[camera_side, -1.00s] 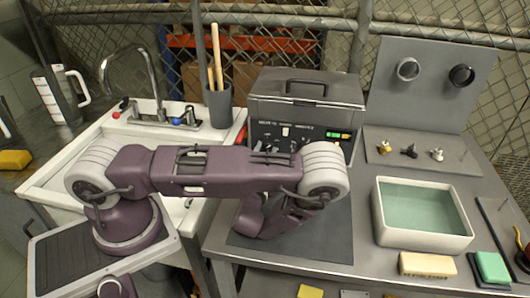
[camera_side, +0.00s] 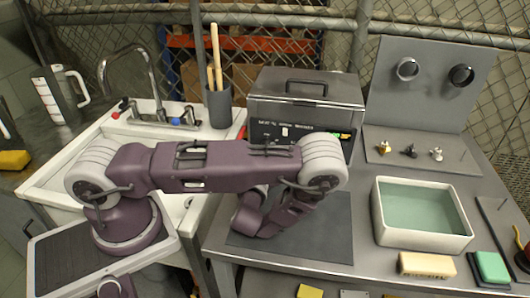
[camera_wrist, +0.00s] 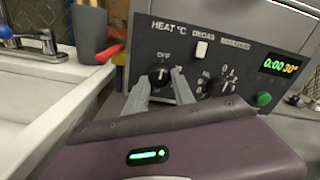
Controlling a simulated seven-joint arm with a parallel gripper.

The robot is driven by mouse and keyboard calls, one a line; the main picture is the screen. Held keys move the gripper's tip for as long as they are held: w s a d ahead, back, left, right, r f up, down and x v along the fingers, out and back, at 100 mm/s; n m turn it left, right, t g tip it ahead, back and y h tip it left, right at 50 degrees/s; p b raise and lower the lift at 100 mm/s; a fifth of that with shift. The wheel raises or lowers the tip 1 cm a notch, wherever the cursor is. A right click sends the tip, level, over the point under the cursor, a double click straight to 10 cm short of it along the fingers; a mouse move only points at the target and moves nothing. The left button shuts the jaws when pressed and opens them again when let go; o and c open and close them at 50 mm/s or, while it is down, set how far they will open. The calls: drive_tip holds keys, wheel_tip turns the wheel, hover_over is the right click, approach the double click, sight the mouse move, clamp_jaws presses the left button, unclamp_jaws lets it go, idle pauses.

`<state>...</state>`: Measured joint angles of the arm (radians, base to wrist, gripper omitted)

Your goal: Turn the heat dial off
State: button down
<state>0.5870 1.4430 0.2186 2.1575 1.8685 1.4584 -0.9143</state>
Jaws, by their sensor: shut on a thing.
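The heat dial (camera_wrist: 158,74) is a dark round knob under the "HEAT °C" label on the grey front panel of the tank machine (camera_side: 305,105). An "OFF" mark shows just above it in the wrist view. My gripper (camera_wrist: 162,76) has its two grey fingers on either side of this knob, shut on it. I cannot clearly read where the knob's pointer stands. In the side view my arm hides the dials and my gripper.
A second dial (camera_wrist: 215,86), a white switch (camera_wrist: 202,49), a green button (camera_wrist: 263,99) and a lit display (camera_wrist: 281,65) are to the right on the panel. A grey cup (camera_side: 218,107) and the sink (camera_side: 60,187) are left. A water tub (camera_side: 421,244) stands right.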

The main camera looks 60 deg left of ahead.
drive_tip(key=shift+n, duration=0.4)
drive_tip(key=c, duration=1.1)
unclamp_jaws()
drive_tip(key=shift+o, duration=0.2)
drive_tip(key=v, duration=0.7)
